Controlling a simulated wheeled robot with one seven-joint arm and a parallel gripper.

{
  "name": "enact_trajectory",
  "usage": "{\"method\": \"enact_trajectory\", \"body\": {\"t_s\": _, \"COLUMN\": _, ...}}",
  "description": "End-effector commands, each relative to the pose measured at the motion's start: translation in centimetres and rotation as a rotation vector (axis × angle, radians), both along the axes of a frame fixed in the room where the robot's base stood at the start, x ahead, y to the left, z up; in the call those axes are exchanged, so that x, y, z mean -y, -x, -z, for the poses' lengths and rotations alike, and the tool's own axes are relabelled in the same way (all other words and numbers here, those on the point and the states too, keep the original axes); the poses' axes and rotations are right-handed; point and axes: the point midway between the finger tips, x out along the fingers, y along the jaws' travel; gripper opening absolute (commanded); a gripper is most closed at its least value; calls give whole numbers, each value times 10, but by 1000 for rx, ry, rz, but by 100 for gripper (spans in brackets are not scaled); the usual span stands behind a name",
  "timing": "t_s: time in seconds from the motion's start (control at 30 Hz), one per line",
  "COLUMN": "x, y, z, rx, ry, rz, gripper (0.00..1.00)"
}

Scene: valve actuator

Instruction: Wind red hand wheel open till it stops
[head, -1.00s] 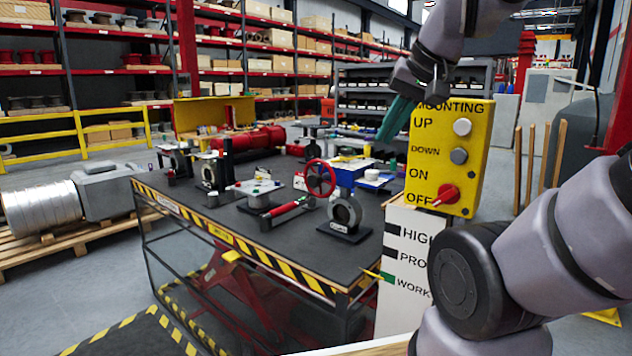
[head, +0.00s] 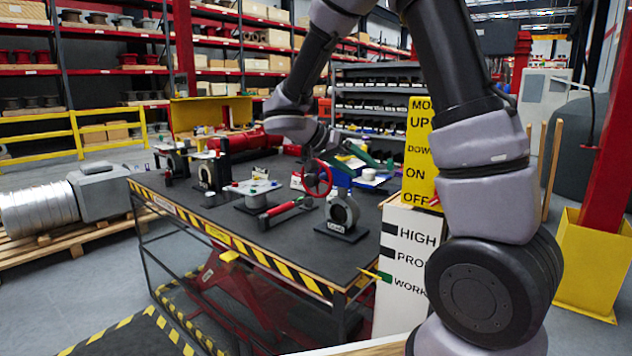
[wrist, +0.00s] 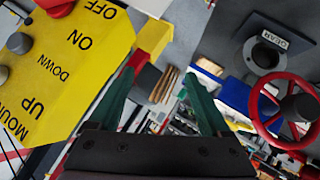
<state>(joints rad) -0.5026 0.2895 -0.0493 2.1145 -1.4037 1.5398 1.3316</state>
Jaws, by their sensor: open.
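The red hand wheel (head: 318,179) stands upright over the table, a spoked ring on a small valve assembly. It also shows at the right edge of the wrist view (wrist: 257,106), partly cut off. My gripper (wrist: 160,76) is open, with its two green fingers spread and nothing between them. In the head view, my gripper (head: 356,154) is just above and to the right of the wheel, near it in the picture. The wheel lies outside the fingers, right of them in the wrist view. I cannot tell the exact gap or see any contact.
A yellow control panel (wrist: 70,60) with buttons lies close on the left of the wrist view. A dark ring part on a plate (head: 342,212) stands near the wheel. The black work table (head: 225,212) holds several other parts. A blue box (wrist: 245,100) is behind the wheel.

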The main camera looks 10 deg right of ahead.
Motion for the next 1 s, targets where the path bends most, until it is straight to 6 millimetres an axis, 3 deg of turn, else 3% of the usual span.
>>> {"method": "enact_trajectory", "body": {"t_s": 0.1, "x": -32, "y": -39, "z": 23, "rx": 139, "ry": 161, "rz": -53, "gripper": 81}}
{"method": "enact_trajectory", "body": {"t_s": 0.3, "x": -97, "y": -89, "z": 59, "rx": 437, "ry": 317, "rz": -200, "gripper": 81}}
{"method": "enact_trajectory", "body": {"t_s": 0.53, "x": -145, "y": -111, "z": 87, "rx": 647, "ry": 345, "rz": -326, "gripper": 81}}
{"method": "enact_trajectory", "body": {"t_s": 0.73, "x": -143, "y": -121, "z": 90, "rx": 678, "ry": 343, "rz": -343, "gripper": 81}}
{"method": "enact_trajectory", "body": {"t_s": 1.0, "x": -103, "y": -152, "z": 90, "rx": 675, "ry": 344, "rz": -339, "gripper": 81}}
